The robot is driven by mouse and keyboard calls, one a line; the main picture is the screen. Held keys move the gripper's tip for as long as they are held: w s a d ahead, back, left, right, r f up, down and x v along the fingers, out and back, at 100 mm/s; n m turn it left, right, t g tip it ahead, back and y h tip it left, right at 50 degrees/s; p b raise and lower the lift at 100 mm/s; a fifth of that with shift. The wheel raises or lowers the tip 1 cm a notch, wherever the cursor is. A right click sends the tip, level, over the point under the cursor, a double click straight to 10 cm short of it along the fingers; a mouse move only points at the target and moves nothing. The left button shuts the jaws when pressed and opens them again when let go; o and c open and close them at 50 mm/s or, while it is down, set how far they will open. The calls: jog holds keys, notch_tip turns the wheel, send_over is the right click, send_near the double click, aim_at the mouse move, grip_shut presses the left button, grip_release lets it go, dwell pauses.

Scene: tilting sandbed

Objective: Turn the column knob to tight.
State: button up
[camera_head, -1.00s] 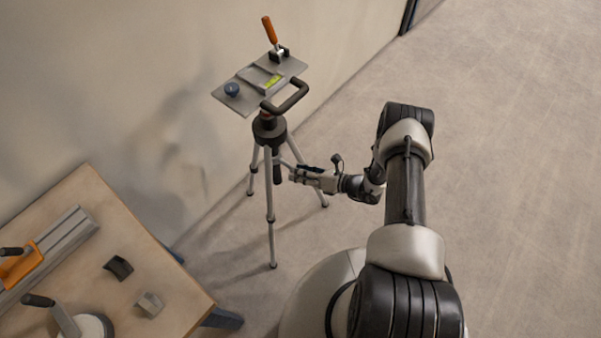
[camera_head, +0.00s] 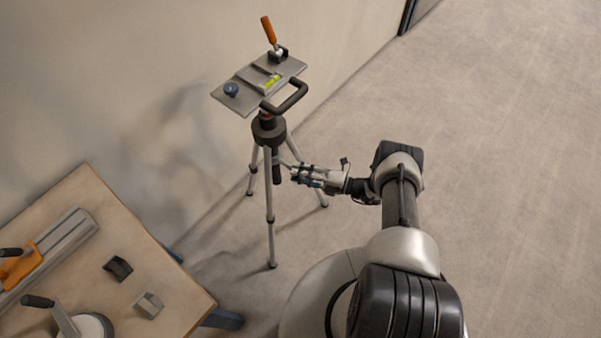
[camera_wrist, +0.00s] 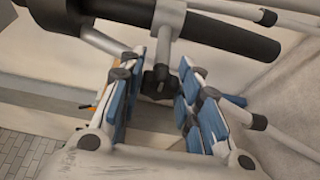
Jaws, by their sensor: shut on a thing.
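The tripod (camera_head: 270,212) stands on the floor, with its dark centre column (camera_head: 277,167) hanging between the grey legs. In the wrist view the dark column (camera_wrist: 232,36) runs across the top. The small black column knob (camera_wrist: 158,80) sits below it, between the blue-padded fingers of my gripper (camera_wrist: 156,70). My gripper is shut on the knob, one finger on each side. In the head view my gripper (camera_head: 296,174) reaches the column from the right, and the knob is too small to make out there. I see no tight mark.
On top of the tripod is a tilted grey plate (camera_head: 238,98) with a green level, a blue knob and an orange-handled clamp (camera_head: 269,31). A black handle (camera_head: 292,96) juts out below it. A wooden table (camera_head: 150,250) stands at lower left. The floor to the right is clear.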

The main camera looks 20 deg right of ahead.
jog(key=shift+m+t+y, duration=0.3)
jog(key=shift+m+t, duration=0.1)
jog(key=shift+m, duration=0.6)
jog(key=o, duration=1.1)
jog(key=v, duration=1.2)
